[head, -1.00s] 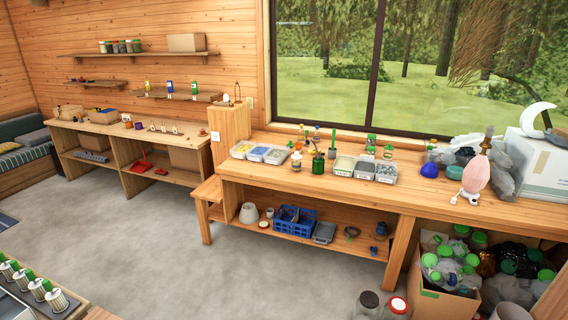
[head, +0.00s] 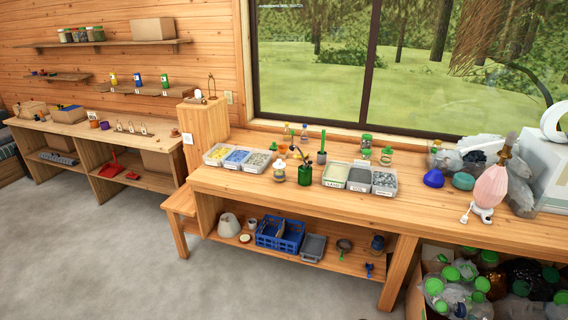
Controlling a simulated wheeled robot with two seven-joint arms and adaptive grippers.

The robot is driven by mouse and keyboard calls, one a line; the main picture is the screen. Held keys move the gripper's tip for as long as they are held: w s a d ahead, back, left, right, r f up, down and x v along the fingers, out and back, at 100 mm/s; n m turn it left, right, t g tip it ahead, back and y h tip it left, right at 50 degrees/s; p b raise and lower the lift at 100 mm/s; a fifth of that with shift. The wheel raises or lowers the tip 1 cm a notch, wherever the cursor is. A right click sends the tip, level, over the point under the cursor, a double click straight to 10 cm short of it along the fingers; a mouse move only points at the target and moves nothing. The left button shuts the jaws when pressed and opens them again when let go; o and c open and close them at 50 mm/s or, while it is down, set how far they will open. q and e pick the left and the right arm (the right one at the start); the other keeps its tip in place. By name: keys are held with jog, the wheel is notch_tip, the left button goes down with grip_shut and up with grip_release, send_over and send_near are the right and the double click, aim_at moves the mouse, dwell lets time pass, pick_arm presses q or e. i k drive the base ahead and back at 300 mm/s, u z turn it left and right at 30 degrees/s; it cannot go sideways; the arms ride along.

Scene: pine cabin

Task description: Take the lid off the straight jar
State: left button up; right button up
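Neither of my grippers is in view. Two small clear jars with green tops stand at the back of the long bench near the window. The left jar (head: 366,153) looks taller and more even-sided, with a green lid (head: 367,137) on it. The right jar (head: 386,158) is shorter, with a green top (head: 387,149). They are too small to tell for sure which is the straight jar.
On the bench (head: 430,208), trays of small parts (head: 360,178) stand in front of the jars. Grey floor (head: 120,250) is open at the front left.

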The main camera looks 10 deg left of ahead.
aim_at(279, 174)
jog(key=i, duration=1.6)
jog(key=u, duration=1.2)
jog(key=i, duration=0.9)
jog(key=z, duration=0.15)
